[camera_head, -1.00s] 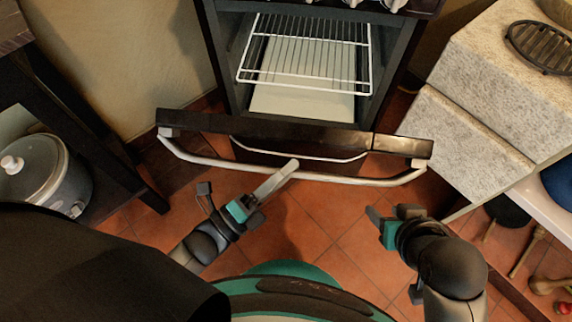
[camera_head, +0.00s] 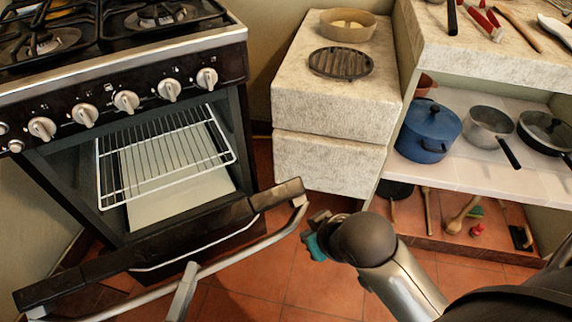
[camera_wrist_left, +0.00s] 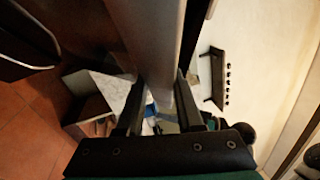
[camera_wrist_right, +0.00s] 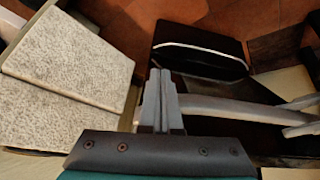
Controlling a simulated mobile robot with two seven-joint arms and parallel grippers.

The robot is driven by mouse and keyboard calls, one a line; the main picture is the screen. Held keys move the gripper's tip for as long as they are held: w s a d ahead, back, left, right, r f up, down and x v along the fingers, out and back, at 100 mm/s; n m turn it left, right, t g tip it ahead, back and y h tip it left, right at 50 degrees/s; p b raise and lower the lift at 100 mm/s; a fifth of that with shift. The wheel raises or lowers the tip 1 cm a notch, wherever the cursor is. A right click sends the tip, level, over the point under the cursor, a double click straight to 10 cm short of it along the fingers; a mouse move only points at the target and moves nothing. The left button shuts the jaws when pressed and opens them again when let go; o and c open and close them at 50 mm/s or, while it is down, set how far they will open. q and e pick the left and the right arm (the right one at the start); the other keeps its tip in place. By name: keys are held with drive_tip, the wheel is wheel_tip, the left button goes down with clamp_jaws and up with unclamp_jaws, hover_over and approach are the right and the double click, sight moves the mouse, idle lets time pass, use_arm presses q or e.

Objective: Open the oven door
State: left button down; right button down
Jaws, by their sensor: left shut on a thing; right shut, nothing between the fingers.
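The oven (camera_head: 150,90) stands at the left in the head view. Its dark door (camera_head: 150,228) is tilted open at the front, with the cavity and wire rack (camera_head: 165,155) showing above it. A metal bar handle (camera_head: 240,258) runs along the door. My left gripper (camera_head: 184,290) is at the handle, low in the head view and mostly cut off. In the left wrist view its fingers (camera_wrist_left: 157,95) are shut on the bar. My right gripper (camera_head: 318,220) is shut and empty, right of the handle's right end. Its closed fingers (camera_wrist_right: 160,95) appear beside the handle (camera_wrist_right: 235,112) in the right wrist view.
A stone block counter (camera_head: 335,110) with a grate (camera_head: 340,63) stands right of the oven. A shelf (camera_head: 450,170) holds a blue pot (camera_head: 428,130) and pans, with utensils below. Tiled floor (camera_head: 310,290) is clear between the door and my right arm.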

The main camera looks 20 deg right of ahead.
use_arm(q)
drive_tip(key=shift+f, duration=0.25)
use_arm(e)
drive_tip(key=w+d+r+m+h, duration=0.2)
drive_tip(key=w+d+r+m, duration=0.2)
drive_tip(key=w+d+r, duration=0.6)
use_arm(q)
drive_tip(key=shift+w, duration=0.1)
use_arm(e)
drive_tip(key=shift+s+a+r+n+g+y, duration=0.5)
drive_tip(key=shift+a+r+n+g+y, duration=0.55)
drive_tip(key=shift+a+r, duration=4.1)
drive_tip(key=shift+n+h, duration=0.25)
drive_tip(key=f, duration=0.3)
drive_tip(key=w+d+f, duration=0.1)
drive_tip(key=f, duration=0.5)
drive_tip(key=shift+w+d+f, duration=0.15)
drive_tip(key=shift+w+d, duration=0.1)
drive_tip(key=shift+s+f, duration=0.4)
drive_tip(key=shift+s, duration=0.2)
